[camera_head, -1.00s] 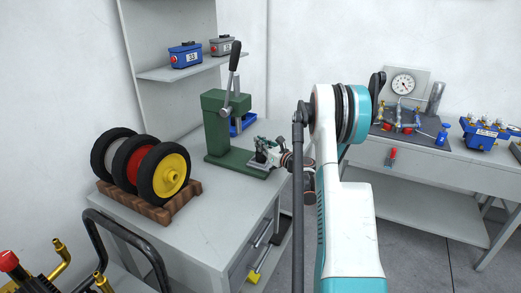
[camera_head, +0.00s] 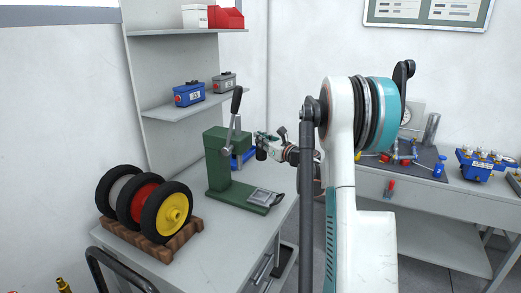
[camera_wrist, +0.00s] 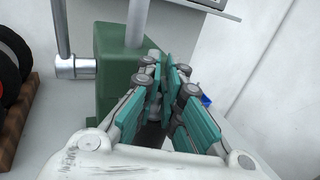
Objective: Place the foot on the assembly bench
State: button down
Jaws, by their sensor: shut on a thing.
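My gripper (camera_head: 268,144) is up beside the green press (camera_head: 218,160), to the right of its column and above the press base. It is shut on a small dark piece (camera_head: 262,154), which I take to be the foot; its shape is mostly hidden by the fingers. In the wrist view the teal-padded fingers (camera_wrist: 172,75) are close together in front of the green press column. Two benches show: a grey one (camera_head: 190,262) bearing the press, and another (camera_head: 435,187) at the right. I cannot tell which is the assembly bench.
Several wheels (camera_head: 172,212) stand in a wooden rack (camera_head: 165,248) left of the press. A press lever (camera_head: 236,105) rises near my gripper. Shelves (camera_head: 190,107) with small boxes are behind. The right bench holds a gauge panel and blue valve blocks (camera_head: 485,165). Bare bench top lies in front of the press.

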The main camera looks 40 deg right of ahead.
aim_at(220, 249)
jog(key=k+j, duration=0.1)
jog(key=j, duration=0.4)
jog(key=k+j, duration=0.1)
jog(key=j, duration=0.35)
jog(key=k+j, duration=0.15)
jog(key=j, duration=0.35)
